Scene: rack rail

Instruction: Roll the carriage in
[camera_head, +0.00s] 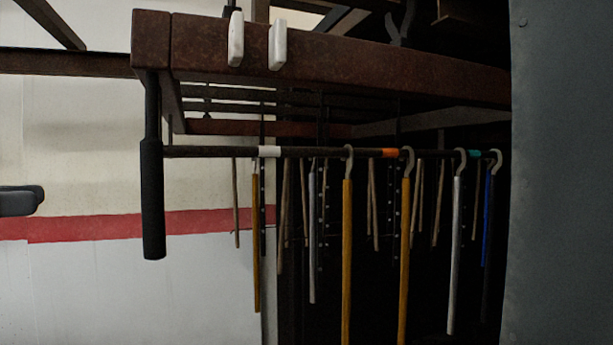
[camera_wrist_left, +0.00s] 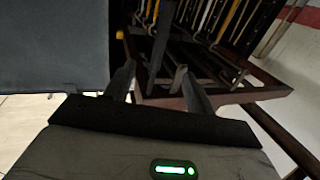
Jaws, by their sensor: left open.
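A rust-brown beam (camera_head: 390,70) crosses the top of the head view; part of this frame (camera_wrist_left: 212,100) also shows in the left wrist view. A dark rail (camera_head: 220,152) with white, orange and green bands runs below it. Several hooked rods (camera_head: 347,260) hang from the rail. A thick black grip (camera_head: 152,205) hangs at the rail's left end. I cannot tell which part is the carriage. My left gripper (camera_head: 257,45) shows as two pale fingers, apart and pointing down in front of the beam. In the left wrist view its fingers (camera_wrist_left: 160,88) are spread. Contact is unclear. My right gripper is out of view.
A grey panel (camera_head: 560,180) closes the right side. A pale wall with a red stripe (camera_head: 85,228) stands at the left. A dark rounded object (camera_head: 20,201) shows at the left edge.

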